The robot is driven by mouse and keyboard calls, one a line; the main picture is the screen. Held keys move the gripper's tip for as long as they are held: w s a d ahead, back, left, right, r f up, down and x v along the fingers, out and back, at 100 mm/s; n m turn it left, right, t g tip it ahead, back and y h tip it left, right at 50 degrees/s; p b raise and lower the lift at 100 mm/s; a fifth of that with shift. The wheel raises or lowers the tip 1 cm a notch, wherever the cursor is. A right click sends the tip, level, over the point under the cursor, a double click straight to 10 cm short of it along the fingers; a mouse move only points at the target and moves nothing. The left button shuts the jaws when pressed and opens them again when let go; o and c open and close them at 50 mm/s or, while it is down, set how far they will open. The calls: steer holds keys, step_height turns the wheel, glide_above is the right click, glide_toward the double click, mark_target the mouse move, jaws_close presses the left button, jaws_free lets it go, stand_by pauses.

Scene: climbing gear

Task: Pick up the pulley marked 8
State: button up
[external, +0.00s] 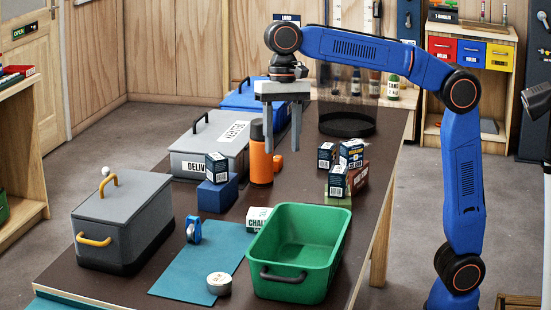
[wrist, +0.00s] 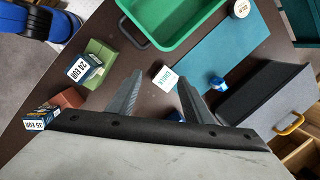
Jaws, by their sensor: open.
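A small blue pulley (external: 193,229) stands on the table at the left edge of the teal mat (external: 190,277). I cannot read a number on it. In the wrist view a small blue thing (wrist: 217,83), apparently the pulley, lies right of my fingers, by the mat's edge. My gripper (external: 282,149) is open and empty, pointing down high above the back half of the table, behind and to the right of the pulley. Its two fingers (wrist: 160,79) show in the wrist view with the chalk box (wrist: 167,78) far below between them.
A green tub (external: 302,238) stands right of the mat, a white round tin (external: 219,284) on the mat's front. A grey lidded box (external: 122,220) stands left. An orange bottle (external: 261,160), a blue block (external: 217,193) and several small boxes (external: 345,165) stand behind.

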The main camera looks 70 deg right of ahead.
steer(key=w+a+m+h, duration=0.1)
steer(key=w+a+m, duration=0.4)
steer(key=w, duration=0.6)
steer(key=m+h, duration=0.1)
steer(key=m, duration=0.3)
glide_above(193, 217)
step_height(193, 217, down, 3)
steer(key=f, duration=1.1)
steer(key=shift+w+a+f, duration=0.15)
steer(key=shift+w+f, duration=0.05)
steer(key=shift+w, duration=0.1)
steer(key=shift+s+d+f, duration=0.1)
steer(key=shift+s+f, duration=0.05)
steer(key=shift+f, duration=1.25)
steer(key=shift+s+d+f, duration=0.1)
steer(key=shift+f, duration=1.25)
steer(key=c, duration=1.2)
